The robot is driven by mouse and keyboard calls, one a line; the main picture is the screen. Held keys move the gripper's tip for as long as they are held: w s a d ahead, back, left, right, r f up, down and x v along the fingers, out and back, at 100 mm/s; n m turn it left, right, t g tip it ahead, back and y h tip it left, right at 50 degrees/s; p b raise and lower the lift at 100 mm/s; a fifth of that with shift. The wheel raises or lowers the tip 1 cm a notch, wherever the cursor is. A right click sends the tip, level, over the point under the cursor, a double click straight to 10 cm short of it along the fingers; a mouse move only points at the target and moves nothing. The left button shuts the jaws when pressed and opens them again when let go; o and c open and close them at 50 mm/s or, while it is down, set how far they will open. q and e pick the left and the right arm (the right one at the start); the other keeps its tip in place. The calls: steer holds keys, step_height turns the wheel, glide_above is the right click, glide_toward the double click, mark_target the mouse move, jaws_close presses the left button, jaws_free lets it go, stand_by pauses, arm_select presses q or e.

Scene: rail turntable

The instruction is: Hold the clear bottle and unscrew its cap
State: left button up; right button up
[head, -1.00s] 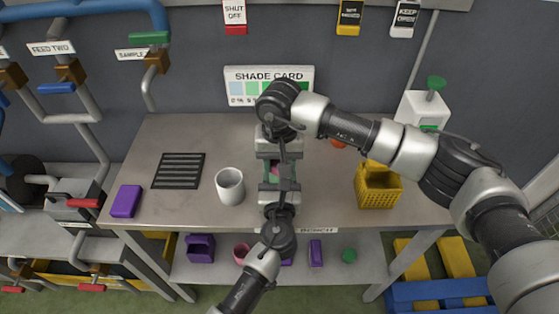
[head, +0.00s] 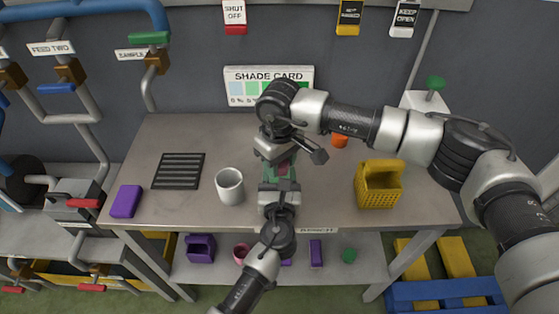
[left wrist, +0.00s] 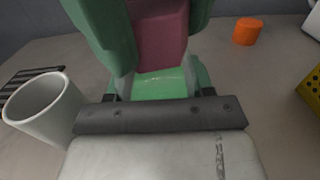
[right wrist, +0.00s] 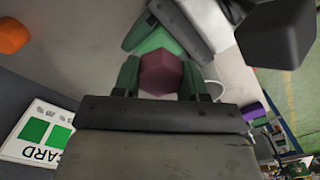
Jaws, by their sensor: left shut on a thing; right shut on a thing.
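A maroon block (left wrist: 160,35), angular in shape, sits between green finger pads in the left wrist view. It also shows between the right fingers in the right wrist view (right wrist: 160,73) and as a small patch in the head view (head: 284,170). My left gripper (head: 279,184) is shut from the near side and my right gripper (head: 279,160) from the far side, facing each other over the bench. I take them to hold the clear bottle and its cap; the pads and hands hide most of both, and I cannot see where they join.
A white mug (head: 230,187) stands close left of the grippers on the bench (head: 330,195). A black slatted mat (head: 178,171) and purple block (head: 126,201) lie farther left. An orange piece (head: 340,141) and yellow basket (head: 379,188) are at the right. A shade card (head: 268,76) stands behind.

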steer(key=n, duration=0.3)
steer(key=shift+n, duration=0.4)
steer(key=o, duration=1)
steer(key=shift+o, duration=0.6)
steer(key=shift+r, duration=2)
